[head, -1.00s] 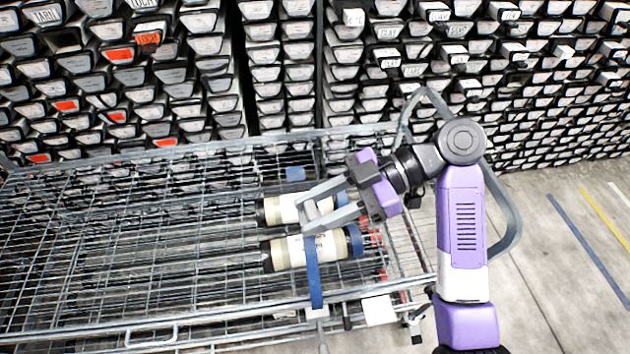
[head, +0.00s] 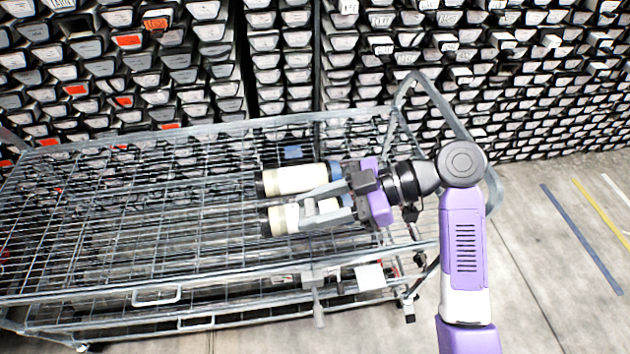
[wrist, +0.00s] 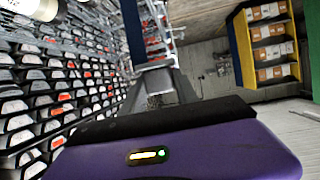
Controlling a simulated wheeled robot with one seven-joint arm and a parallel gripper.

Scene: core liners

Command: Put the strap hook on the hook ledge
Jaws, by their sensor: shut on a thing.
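My gripper (head: 304,208) is in front of the two core tubes in the head view. Its grey fingers are closed around a small grey piece (head: 309,207), which looks like the top of the strap hook. The dark blue strap (wrist: 131,30) shows beside the fingers in the wrist view; in the head view I cannot make it out. A grey bracket (head: 313,277) with a post pointing down sits at the cart's front rail, below the gripper in the picture; it may be the hook ledge, but I cannot be sure.
The wire cart (head: 130,230) carries a rear tube (head: 295,180) and a front tube (head: 285,219), partly covered by my gripper. A white box (head: 369,276) is right of the bracket. Stacked core trays (head: 285,75) fill the back. Floor (head: 545,250) is clear at the right.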

